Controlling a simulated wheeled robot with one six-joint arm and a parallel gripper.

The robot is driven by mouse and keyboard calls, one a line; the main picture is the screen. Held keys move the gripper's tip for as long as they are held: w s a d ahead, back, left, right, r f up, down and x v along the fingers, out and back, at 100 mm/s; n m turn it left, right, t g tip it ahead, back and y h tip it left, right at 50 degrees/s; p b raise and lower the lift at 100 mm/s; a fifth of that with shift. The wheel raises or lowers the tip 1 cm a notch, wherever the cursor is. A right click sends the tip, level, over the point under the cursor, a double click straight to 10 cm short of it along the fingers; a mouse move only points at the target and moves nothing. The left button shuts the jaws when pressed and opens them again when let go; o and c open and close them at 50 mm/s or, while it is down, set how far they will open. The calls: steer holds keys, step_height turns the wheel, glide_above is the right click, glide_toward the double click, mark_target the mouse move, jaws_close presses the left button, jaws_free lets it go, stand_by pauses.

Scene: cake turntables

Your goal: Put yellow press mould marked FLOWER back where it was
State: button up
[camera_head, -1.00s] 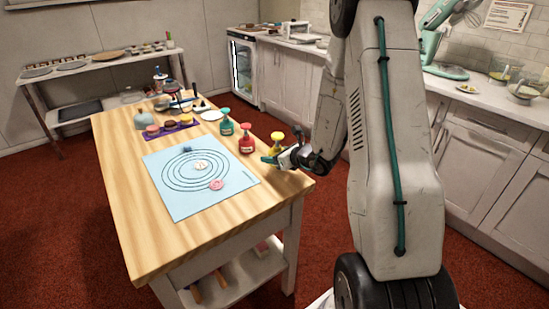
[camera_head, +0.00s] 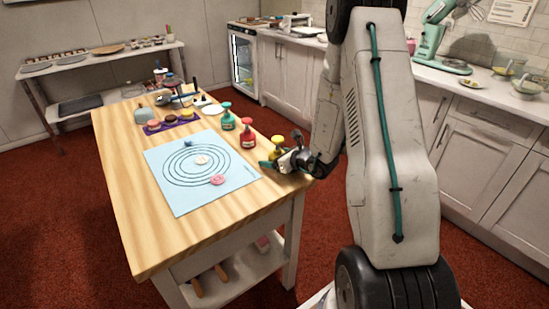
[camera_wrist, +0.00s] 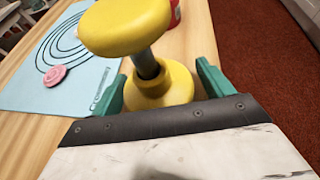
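The yellow press mould (camera_head: 278,141) stands upright at the right edge of the wooden table, near its front right corner. In the wrist view its round yellow knob (camera_wrist: 125,24), grey stem and wider yellow lower part (camera_wrist: 165,88) show. Its marking is not visible. My gripper (camera_head: 275,161) is low beside it, and the green fingers (camera_wrist: 162,86) stand on either side of its lower part. A narrow gap shows at the right finger; the left one is very close. The fingers look open. The underside of the mould is hidden.
A red press mould (camera_head: 248,134) and a green one (camera_head: 227,118) stand in a row behind the yellow one. A pale blue mat (camera_head: 180,203) with printed rings and a pink disc (camera_head: 217,180) lies to the left. The table's front is clear.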

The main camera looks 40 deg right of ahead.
steer(key=shift+s+r, duration=0.1)
steer(key=shift+r, duration=0.1)
steer(key=v, duration=1.1)
steer(key=shift+s, duration=0.2)
steer(key=s+a+r+n+g+y, duration=0.2)
steer(key=a+r+n+g+y, duration=0.15)
steer(key=a+r+n, duration=0.55)
steer(key=s+a+r+n+g+y, duration=0.35)
steer(key=a+r+n, duration=0.2)
steer(key=a, duration=0.55)
steer(key=s+a+r+n+g+h, duration=0.1)
steer(key=s+a+r+n+g, duration=0.4)
steer(key=s+n, duration=0.45)
steer(key=s+d+r+n+h, duration=0.3)
steer(key=s+d+n+h, duration=0.1)
steer(key=s+n+h, duration=0.5)
steer(key=shift+s, duration=1.05)
